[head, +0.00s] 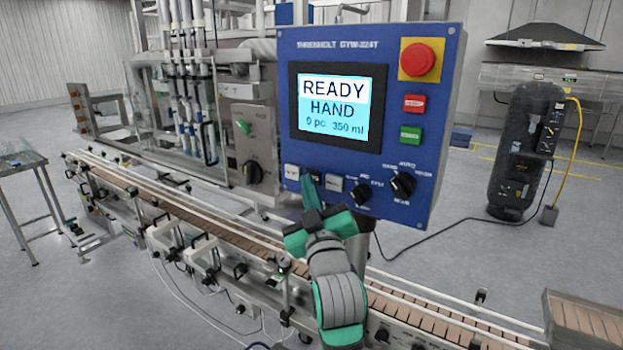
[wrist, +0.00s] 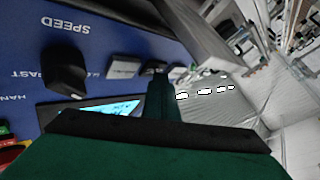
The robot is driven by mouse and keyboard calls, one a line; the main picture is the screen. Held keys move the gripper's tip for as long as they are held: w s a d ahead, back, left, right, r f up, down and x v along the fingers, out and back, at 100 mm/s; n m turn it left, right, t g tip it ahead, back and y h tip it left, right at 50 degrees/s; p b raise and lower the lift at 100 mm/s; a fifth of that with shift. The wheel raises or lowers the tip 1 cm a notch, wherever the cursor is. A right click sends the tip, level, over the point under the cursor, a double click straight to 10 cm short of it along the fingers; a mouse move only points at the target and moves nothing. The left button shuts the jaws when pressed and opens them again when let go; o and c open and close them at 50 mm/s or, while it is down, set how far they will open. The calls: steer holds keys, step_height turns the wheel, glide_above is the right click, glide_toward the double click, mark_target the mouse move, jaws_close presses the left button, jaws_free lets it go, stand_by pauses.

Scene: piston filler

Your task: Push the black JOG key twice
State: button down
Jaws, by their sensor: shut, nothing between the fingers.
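The blue control panel (head: 445,110) faces me in the head view, with a row of small keys below its screen. The black JOG key (head: 316,177) sits between a white key (head: 291,171) and a grey key (head: 333,184), partly hidden by my fingers. My gripper (head: 307,180) is shut and empty, its tips pointing up at the black key. In the wrist view the shut fingers (wrist: 157,80) end right in front of the black key (wrist: 154,66). I cannot tell whether they touch it.
The screen (head: 339,105) reads READY, HAND, 0 pc, 350 ml. Black knobs (head: 403,184) sit right of the keys. A red emergency button (head: 419,59), a red key and a green key are at upper right. A conveyor (head: 220,228) runs below the panel.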

steer(key=shift+s, duration=0.1)
steer(key=shift+s+a, duration=0.45)
steer(key=shift+s, duration=0.1)
steer(key=s+a, duration=0.1)
steer(key=s, duration=0.1)
steer(key=s+a, duration=0.2)
stand_by(0.7)
steer(key=shift+s, duration=0.1)
stand_by(2.3)
steer(key=shift+s+a, duration=0.55)
steer(key=shift+s, duration=0.2)
steer(key=shift+s+a, duration=0.55)
steer(key=shift+s, duration=0.2)
steer(key=shift+w+d, duration=0.1)
